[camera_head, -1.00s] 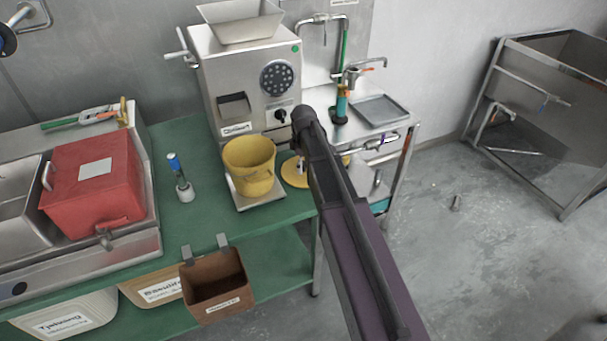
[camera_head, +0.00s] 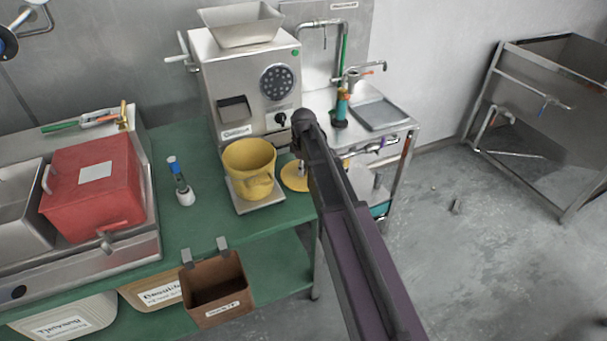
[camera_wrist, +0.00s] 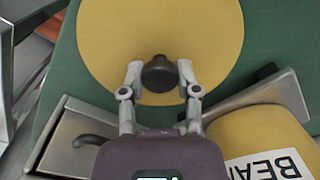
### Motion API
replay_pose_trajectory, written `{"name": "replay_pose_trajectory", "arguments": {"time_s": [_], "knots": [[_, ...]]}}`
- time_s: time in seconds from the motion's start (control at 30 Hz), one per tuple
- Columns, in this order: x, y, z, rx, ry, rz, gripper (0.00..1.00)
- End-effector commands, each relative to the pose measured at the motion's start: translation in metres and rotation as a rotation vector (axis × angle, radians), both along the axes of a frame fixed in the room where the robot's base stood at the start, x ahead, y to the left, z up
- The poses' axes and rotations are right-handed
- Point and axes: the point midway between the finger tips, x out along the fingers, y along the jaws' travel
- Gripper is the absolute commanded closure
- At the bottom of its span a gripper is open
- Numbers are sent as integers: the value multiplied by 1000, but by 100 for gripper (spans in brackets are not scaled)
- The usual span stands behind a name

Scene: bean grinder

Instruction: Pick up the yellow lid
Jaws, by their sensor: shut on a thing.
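The yellow lid (camera_head: 292,177) lies at the right end of the green bench, right of the yellow bucket (camera_head: 248,167), and my arm partly hides it. In the wrist view the lid (camera_wrist: 160,30) is a flat yellow disc with a dark round knob (camera_wrist: 159,74). My gripper (camera_wrist: 159,78) has a finger on each side of this knob and is shut on it. The lid looks flat on the bench or just above it; I cannot tell which. In the head view my arm hides the fingers.
The bucket stands on a metal scale (camera_head: 270,199) close to the lid. The steel grinder (camera_head: 250,85) rises behind them. A steel side table with a tray (camera_head: 380,114) stands at the right. A brown bin (camera_head: 215,290) hangs at the bench's front edge.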

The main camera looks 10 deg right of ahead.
Motion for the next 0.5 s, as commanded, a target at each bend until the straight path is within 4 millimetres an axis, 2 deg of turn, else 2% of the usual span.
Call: {"name": "replay_pose_trajectory", "arguments": {"time_s": [0.27, 0.5], "knots": [[0, 0, 2, -1, -1, 0, 100], [0, 0, 13, 0, 0, 0, 100]]}}
